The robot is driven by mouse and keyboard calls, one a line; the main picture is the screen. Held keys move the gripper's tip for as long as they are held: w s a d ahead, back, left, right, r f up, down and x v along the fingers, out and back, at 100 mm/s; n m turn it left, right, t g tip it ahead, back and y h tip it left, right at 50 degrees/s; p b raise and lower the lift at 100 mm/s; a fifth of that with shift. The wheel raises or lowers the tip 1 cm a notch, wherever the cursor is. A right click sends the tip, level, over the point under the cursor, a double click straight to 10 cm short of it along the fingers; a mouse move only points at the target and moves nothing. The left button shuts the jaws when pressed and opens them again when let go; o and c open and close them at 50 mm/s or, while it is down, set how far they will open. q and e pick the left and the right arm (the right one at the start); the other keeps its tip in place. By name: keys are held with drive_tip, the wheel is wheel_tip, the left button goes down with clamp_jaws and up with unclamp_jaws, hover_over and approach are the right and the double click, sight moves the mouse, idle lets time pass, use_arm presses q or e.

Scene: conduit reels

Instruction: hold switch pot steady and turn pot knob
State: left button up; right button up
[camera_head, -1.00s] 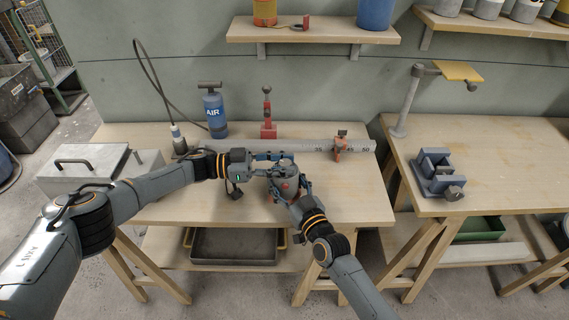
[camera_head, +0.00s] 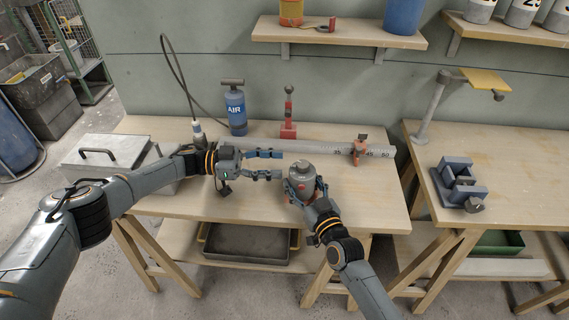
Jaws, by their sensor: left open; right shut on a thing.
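The switch pot (camera_head: 299,186) is a grey round pot with a red mark on its side, upright near the middle of the left bench. Its grey knob (camera_head: 301,166) is on top. My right gripper (camera_head: 304,190) is shut on the pot's body from the front right and hides part of its side. My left gripper (camera_head: 282,165) is open and empty just left of the pot, its two blue-grey fingers pointing right, apart from the knob.
A long grey ruler bar with a red clamp (camera_head: 360,150) lies behind the pot. A red lever tool (camera_head: 288,120) and a blue AIR bottle (camera_head: 235,108) stand at the back. A metal box (camera_head: 100,152) sits at left. The bench (camera_head: 345,215) right of the pot is clear.

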drive_tip(key=shift+r, duration=0.1)
drive_tip(key=o, duration=1.4)
